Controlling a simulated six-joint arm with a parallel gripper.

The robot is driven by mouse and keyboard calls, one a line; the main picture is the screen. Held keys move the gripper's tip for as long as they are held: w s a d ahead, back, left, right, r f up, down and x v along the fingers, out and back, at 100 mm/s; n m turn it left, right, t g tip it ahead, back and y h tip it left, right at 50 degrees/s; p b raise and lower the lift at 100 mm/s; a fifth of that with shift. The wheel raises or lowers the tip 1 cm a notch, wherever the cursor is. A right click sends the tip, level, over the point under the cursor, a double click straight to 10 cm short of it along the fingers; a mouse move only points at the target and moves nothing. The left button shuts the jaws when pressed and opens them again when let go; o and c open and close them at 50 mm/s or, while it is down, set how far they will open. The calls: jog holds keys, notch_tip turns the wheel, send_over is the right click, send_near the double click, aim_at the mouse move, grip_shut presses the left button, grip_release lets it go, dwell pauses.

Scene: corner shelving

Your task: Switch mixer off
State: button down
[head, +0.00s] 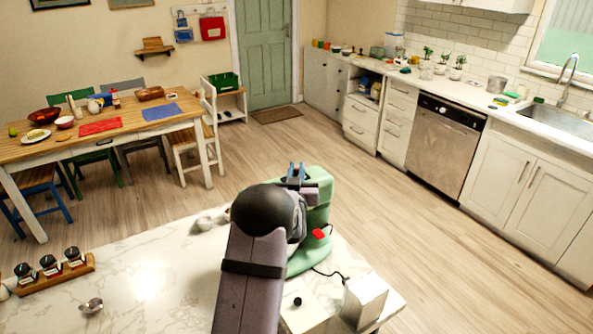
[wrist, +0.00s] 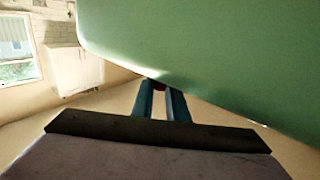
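The mint-green stand mixer (head: 318,222) stands on the marble counter, partly hidden behind my arm in the head view. A small red part (head: 319,234) shows on its near side; I cannot tell its switch position. In the wrist view the mixer's green body (wrist: 220,55) fills the upper right, very close. My gripper (head: 296,172) has two blue fingers with a narrow gap between them, beside the mixer's top. In the wrist view, my gripper (wrist: 160,88) shows a small dark red spot beyond the gap; I cannot tell what it is or whether the fingers touch it.
A white box (head: 364,298) and a dark cable lie right of my arm on the counter. A small metal bowl (head: 91,306) and a wooden rack of jars (head: 55,272) stand at left. The counter (head: 150,285) between is mostly clear.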

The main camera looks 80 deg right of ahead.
jog(key=shift+s+d+f+b, duration=0.1)
jog(key=shift+s+d+b, duration=0.55)
jog(key=shift+b, duration=0.5)
jog(key=shift+s, duration=0.1)
jog(key=shift+a+r, duration=0.1)
jog(key=shift+r, duration=0.1)
jog(key=c, duration=1.7)
grip_release()
jog(key=shift+c, duration=0.2)
jog(key=shift+f, duration=0.1)
jog(key=shift+s+a+b, duration=0.15)
jog(key=shift+a+b, duration=0.3)
jog(key=shift+a, duration=0.25)
jog(key=shift+s+a+b, duration=0.2)
jog(key=shift+a+b, duration=0.2)
jog(key=shift+a, duration=0.55)
jog(key=shift+s+a+b, duration=0.15)
jog(key=shift+a+b, duration=0.25)
jog(key=shift+a, duration=0.5)
jog(key=shift+s+a+b, duration=0.2)
jog(key=shift+a+b, duration=0.2)
jog(key=shift+a, duration=0.55)
